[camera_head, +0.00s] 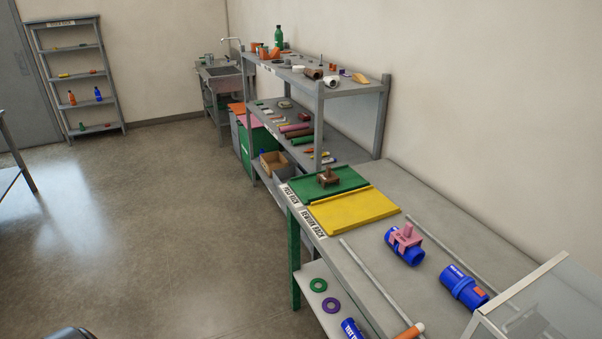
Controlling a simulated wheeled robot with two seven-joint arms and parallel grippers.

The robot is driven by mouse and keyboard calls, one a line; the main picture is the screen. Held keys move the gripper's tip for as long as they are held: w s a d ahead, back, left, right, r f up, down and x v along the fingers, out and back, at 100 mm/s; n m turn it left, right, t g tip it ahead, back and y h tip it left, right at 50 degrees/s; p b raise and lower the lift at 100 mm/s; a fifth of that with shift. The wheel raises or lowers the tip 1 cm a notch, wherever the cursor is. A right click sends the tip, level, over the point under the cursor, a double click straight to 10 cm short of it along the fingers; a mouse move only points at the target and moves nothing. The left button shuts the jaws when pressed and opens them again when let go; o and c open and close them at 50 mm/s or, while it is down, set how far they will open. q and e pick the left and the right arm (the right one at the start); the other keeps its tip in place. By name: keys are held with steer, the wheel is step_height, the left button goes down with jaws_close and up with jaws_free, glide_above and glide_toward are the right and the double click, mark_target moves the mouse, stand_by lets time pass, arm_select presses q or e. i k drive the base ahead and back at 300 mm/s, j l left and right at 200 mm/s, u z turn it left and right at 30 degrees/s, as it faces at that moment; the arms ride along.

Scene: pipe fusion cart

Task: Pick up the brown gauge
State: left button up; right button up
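A brown gauge (328,177) stands on the green tray (345,183) at the far end of the workbench. It is a small block-like piece with an upright part on top. A similar pink piece (406,237) sits on a blue pipe fitting (403,252) nearer on the bench. Neither of my grippers is in view. Nothing is touching the brown gauge except the tray under it.
A yellow tray (355,210) lies beside the green one. Another blue fitting (463,287), grey rails (375,280) and a clear-sided box (530,310) are nearer. A loaded shelf rack (318,95) stands behind. The floor (150,220) to the left is clear.

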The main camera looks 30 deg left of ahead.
mark_target(329, 177)
steer(key=u, duration=0.85)
